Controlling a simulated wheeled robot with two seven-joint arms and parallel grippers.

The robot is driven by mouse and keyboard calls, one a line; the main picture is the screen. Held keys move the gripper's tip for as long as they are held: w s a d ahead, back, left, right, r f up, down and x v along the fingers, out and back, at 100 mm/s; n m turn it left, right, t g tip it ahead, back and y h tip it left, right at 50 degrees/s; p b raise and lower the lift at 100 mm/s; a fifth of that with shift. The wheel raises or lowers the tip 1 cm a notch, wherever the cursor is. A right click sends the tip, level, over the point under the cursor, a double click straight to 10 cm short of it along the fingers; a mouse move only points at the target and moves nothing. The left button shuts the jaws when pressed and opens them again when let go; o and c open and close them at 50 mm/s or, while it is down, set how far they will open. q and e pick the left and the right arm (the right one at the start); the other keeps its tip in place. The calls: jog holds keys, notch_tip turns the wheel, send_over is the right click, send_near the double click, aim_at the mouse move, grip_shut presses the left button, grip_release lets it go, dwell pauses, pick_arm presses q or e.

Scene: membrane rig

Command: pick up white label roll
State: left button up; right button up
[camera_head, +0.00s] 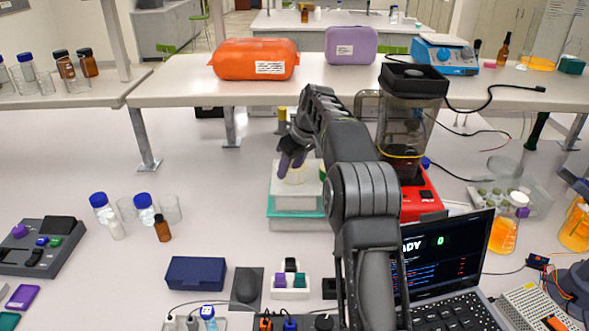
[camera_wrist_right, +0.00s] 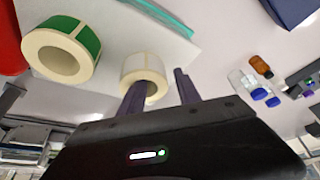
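The white label roll (camera_wrist_right: 142,66) lies on a white surface beside a green label roll (camera_wrist_right: 65,48) in the right wrist view. In the head view the white roll (camera_head: 297,174) is on a white box with a teal lower part (camera_head: 297,203), partly hidden by my right gripper (camera_head: 291,161). The right wrist view shows my right gripper (camera_wrist_right: 159,88) open, its two purple fingers apart. One finger overlaps the roll near its hole and the other is just right of it; I cannot tell whether either touches. My left gripper is not in view.
A blender-like device with a red base (camera_head: 421,195) stands close to the right of my right arm. Capped bottles (camera_head: 145,208) and clear beakers stand to the left. A dark blue box (camera_head: 196,272) and a laptop (camera_head: 443,262) are nearer.

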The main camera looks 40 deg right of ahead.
jog(key=shift+f, duration=0.1)
jog(key=shift+c, duration=0.4)
grip_shut()
dwell(0.3)
